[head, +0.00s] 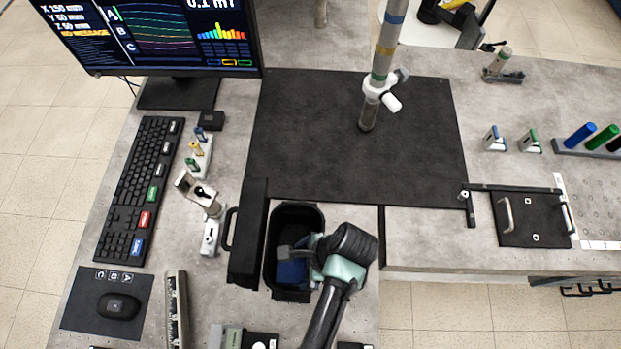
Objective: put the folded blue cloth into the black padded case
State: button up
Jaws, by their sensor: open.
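The black padded case (296,211) stands open at the lower middle of the head view. Its lid with a handle (247,232) stands up on the left side. The folded blue cloth (291,272) shows inside the case, toward its near left part. My gripper (284,253) is open and reaches over the case from the right, its fingers above or at the cloth. Whether the fingers touch the cloth cannot be told. My wrist and arm hide the right side of the case and part of the cloth.
A keyboard (141,189), a mouse (119,305) and a monitor (150,35) are on the left. A white jointed fixture (206,207) stands just left of the lid. A dark mat (320,130) lies behind the case, with a grey post (383,60) over it. The mat's left part is clear.

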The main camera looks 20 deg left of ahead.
jog(key=v, duration=1.1)
jog(key=shift+r+p, duration=0.15)
jog(key=shift+p, duration=0.15)
jog(key=shift+w+d+r, duration=0.15)
jog(key=shift+w+r, duration=0.05)
jog(key=w+d+r+n+t+h, duration=0.25)
jog(key=w+r+n+t, duration=0.35)
jog(key=w+r+t, duration=1.1)
jog(key=w+d+r+n+t, duration=0.1)
jog(key=w+r+n, duration=0.15)
jog(key=r, duration=0.95)
jog(key=w+r+n, duration=0.1)
jog(key=w+r, duration=0.2)
jog(key=r, duration=0.9)
jog(key=s+r+n+t, duration=0.1)
jog(key=s+r+t, duration=0.2)
jog(key=r, duration=0.5)
jog(key=s+r+n+t+h, duration=0.1)
jog(key=s+r+t, duration=0.3)
jog(key=r, duration=0.4)
jog(key=s+r+n+t+h, duration=0.1)
jog(key=s+r+n+t, duration=0.2)
jog(key=s+r, duration=0.3)
notch_tip(320, 180, up, 3)
jog(key=shift+t, duration=0.3)
jog(key=shift+w, duration=0.1)
